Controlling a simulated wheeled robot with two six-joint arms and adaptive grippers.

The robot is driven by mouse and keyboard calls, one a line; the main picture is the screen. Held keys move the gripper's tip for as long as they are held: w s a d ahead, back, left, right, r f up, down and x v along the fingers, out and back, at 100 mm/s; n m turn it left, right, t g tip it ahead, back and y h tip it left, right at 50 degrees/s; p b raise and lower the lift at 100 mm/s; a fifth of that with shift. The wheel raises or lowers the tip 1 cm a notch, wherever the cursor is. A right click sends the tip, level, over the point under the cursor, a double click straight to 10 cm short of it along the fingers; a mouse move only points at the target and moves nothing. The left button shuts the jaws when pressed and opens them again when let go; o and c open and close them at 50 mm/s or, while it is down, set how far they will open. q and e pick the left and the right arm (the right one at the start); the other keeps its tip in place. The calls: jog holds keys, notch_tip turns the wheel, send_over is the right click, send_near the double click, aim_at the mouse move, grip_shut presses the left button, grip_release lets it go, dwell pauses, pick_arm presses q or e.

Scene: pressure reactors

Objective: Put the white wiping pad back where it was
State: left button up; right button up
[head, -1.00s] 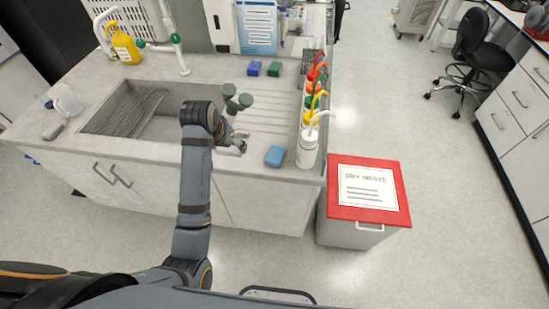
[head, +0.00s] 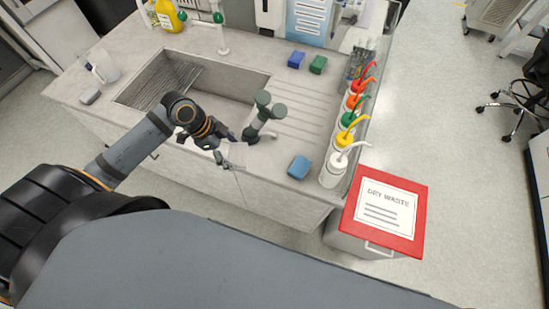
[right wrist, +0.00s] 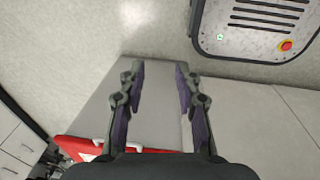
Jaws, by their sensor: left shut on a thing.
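My left gripper (head: 214,149) is over the front edge of the sink counter in the head view. It is shut on a thin white piece (head: 235,154), which looks like the white wiping pad; the fingers and its small size hide the details. The pad is beside the grey-green tap fixture (head: 264,113); I cannot tell whether it touches the counter. My right gripper (right wrist: 161,85) shows only in the right wrist view. Its fingers are apart with nothing between them.
The sink (head: 190,85) lies behind the left gripper. A blue sponge (head: 299,167) is on the counter's front right. Several wash bottles (head: 334,170) line the right end. The red-lidded dry waste bin (head: 412,205) stands beside it. Blue (head: 296,59) and green (head: 318,64) blocks lie farther back.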

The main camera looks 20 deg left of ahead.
pick_arm(q)
jog(key=w+d+f+p, duration=0.1)
jog(key=w+d+f, duration=0.1)
jog(key=d+f, duration=0.1)
jog(key=w+d+f, duration=0.2)
jog(key=w+d, duration=0.1)
jog(key=w+d+f+p, duration=0.1)
jog(key=w+d+f, duration=0.2)
jog(key=shift+d+f+p, duration=0.3)
jog(key=shift+d, duration=0.05)
jog(key=shift+w+f, duration=0.1)
jog(key=shift+f, duration=0.1)
jog(key=x, duration=0.3)
jog(key=shift+a+f, duration=0.3)
jog(key=shift+f, duration=0.05)
pick_arm(e)
jog(key=shift+w+a+r, duration=0.2)
jog(key=shift+w+r, duration=0.85)
jog(key=shift+r, duration=0.2)
pick_arm(q)
jog(key=o, duration=1)
